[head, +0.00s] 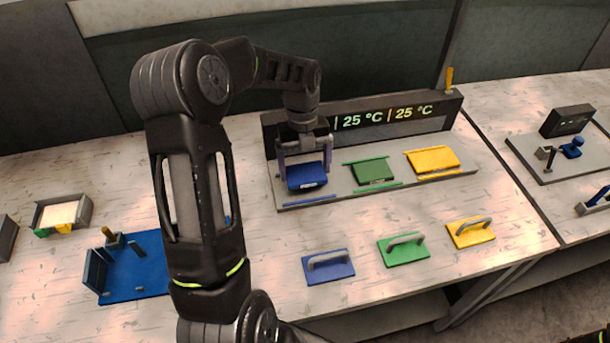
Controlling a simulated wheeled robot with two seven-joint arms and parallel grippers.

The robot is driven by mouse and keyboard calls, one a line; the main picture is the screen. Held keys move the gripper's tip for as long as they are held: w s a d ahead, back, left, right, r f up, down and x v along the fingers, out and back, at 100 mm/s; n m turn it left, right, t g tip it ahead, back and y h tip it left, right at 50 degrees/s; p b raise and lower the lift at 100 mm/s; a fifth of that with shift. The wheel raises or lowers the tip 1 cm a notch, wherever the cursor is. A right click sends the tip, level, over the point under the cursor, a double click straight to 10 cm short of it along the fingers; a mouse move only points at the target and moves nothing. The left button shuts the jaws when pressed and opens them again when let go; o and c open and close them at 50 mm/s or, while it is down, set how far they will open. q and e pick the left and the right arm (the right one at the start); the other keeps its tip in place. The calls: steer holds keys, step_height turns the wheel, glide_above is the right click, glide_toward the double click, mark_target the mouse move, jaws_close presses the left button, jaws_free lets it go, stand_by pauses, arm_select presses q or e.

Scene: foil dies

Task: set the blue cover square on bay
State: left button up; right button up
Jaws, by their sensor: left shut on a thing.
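My left gripper (304,168) reaches down over the left bay of the grey station (345,195), its fingers shut on the sides of a blue block (307,179) with a small white label. The block is above or on that bay, behind the blue rail (309,201); I cannot tell whether it touches the bay floor. It looks roughly in line with the bay. A flat blue plate with a grey handle (328,267) lies on the table in front. I cannot tell which blue piece is called the cover. My right gripper is not in view.
Green (373,170) and yellow (433,159) blocks sit in the other bays. Green (404,250) and yellow (470,233) handled plates lie in front. A blue fixture (138,270) and a small tray (82,211) stand left. The display wall (375,117) rises behind the bays.

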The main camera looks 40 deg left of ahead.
mark_target(305, 170)
arm_select(q)
steer(key=shift+f, duration=1.85)
steer(key=shift+f, duration=0.15)
steer(key=o, duration=1.1)
steer(key=r, duration=0.4)
steer(key=a+r, duration=0.1)
steer(key=r, duration=0.3)
steer(key=w+r, duration=0.1)
steer(key=r, duration=0.3)
steer(key=shift+a+r, duration=0.15)
